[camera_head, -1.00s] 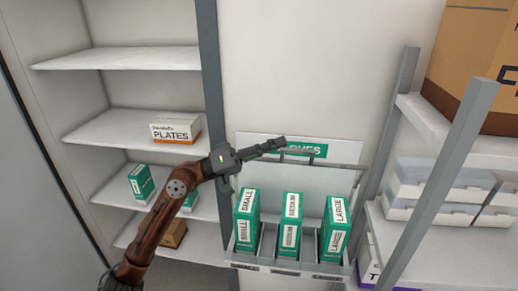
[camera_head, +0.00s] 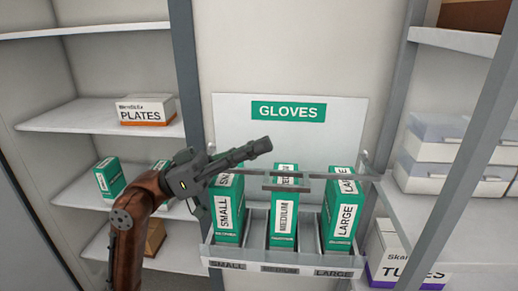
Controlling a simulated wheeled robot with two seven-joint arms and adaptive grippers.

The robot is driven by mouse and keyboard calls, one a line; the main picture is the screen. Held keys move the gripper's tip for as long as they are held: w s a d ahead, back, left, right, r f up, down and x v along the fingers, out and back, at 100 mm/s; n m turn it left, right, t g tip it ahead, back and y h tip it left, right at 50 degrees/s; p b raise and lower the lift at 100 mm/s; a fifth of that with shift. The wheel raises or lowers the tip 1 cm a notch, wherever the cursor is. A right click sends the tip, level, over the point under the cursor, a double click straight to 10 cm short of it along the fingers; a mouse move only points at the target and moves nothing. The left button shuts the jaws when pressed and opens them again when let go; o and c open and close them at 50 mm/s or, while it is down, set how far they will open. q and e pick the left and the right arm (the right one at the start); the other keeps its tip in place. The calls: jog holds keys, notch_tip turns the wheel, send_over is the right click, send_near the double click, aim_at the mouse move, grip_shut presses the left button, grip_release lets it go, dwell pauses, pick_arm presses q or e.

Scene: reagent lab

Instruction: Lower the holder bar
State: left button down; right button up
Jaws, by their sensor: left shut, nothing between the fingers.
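The holder bar (camera_head: 330,176) is a thin grey rail running across the front of the glove holder, level with the upper parts of the boxes. The holder (camera_head: 212,252) is a grey wall rack under a green GLOVES sign (camera_head: 289,111). It holds three green boxes, SMALL (camera_head: 230,215), MEDIUM (camera_head: 283,215) and LARGE (camera_head: 340,215), upright in separate slots. The gripper and wrist hide the bar's left end. I cannot tell whether they touch the bar. My right gripper is out of view.
Left shelves hold a PLATES box (camera_head: 146,110) and small green boxes (camera_head: 107,178). A grey rack post (camera_head: 480,160) stands right, by stacked clear bins (camera_head: 455,150) and a TUBES box (camera_head: 395,255). The wall above the holder is clear.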

pick_arm(q)
jog(key=f+m+b, duration=0.1)
jog(key=s+f+m+g+b, duration=0.1)
jog(key=b, duration=0.1)
jog(key=shift+f+g, duration=0.1)
jog(key=shift+g, duration=0.2)
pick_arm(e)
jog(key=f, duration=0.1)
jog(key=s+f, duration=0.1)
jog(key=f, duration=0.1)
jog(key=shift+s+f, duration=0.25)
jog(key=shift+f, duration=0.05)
pick_arm(q)
jog(key=shift+a, duration=0.1)
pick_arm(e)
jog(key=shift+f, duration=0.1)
pick_arm(q)
jog(key=w+b+v, duration=0.1)
jog(key=b+v, duration=0.4)
jog(key=v, duration=0.4)
jog(key=shift+w+a, duration=0.35)
jog(key=shift+w, duration=0.05)
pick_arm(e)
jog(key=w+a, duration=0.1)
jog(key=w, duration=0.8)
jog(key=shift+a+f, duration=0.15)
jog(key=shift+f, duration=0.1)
